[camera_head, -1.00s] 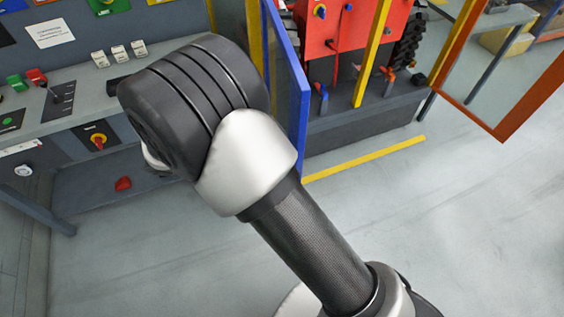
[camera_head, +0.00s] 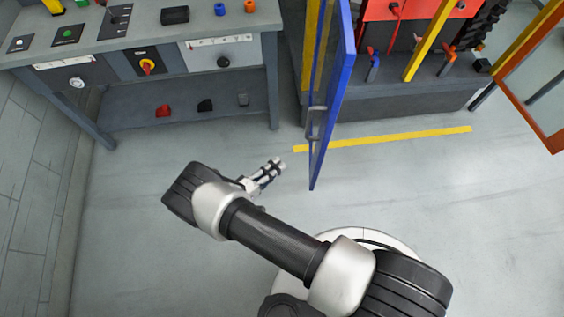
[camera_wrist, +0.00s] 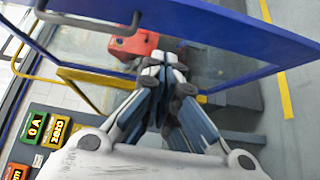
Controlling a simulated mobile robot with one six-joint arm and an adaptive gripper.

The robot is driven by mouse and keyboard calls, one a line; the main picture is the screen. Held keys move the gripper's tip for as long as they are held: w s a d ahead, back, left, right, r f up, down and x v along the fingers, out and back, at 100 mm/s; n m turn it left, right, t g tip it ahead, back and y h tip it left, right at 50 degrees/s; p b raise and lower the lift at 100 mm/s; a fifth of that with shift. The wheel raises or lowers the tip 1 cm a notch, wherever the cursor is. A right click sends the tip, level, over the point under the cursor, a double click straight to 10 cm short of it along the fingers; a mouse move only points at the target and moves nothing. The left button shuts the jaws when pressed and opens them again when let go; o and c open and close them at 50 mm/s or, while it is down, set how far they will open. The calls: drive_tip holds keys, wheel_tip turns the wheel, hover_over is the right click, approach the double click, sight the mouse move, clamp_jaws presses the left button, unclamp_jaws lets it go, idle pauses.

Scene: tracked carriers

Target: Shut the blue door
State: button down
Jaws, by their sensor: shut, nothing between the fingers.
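The blue door (camera_head: 340,90) stands ajar in the head view, swung out toward me from the yellow frame, with a clear pane and a grey handle (camera_head: 316,122) on its left face. My gripper (camera_head: 277,164) is shut and empty, in front of and to the left of the door's lower end, apart from it in the head view. In the wrist view my gripper (camera_wrist: 165,62) points at the blue door (camera_wrist: 215,28), whose blue frame crosses the top. The handle (camera_wrist: 90,20) shows there at upper left. I cannot tell the gap to the door from the wrist view.
A workbench (camera_head: 100,40) with switches and a lower shelf stands at the left. An orange-framed door (camera_head: 525,120) stands open at the right. A red panel (camera_head: 425,10) lies behind the blue door. A yellow line (camera_head: 400,138) marks the floor; the floor in front is clear.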

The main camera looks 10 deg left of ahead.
sight(318, 143)
drive_tip(key=shift+w+d+b, duration=0.15)
drive_tip(key=shift+w+d, duration=0.9)
drive_tip(key=shift+d, duration=0.45)
drive_tip(key=shift+w+d+b, duration=0.2)
drive_tip(key=shift+w+d, duration=0.9)
drive_tip(key=shift+d, duration=0.35)
drive_tip(key=shift+w+d+b, duration=0.15)
drive_tip(key=shift+w+d, duration=0.9)
drive_tip(key=shift+d, duration=0.45)
drive_tip(key=shift+d, duration=0.1)
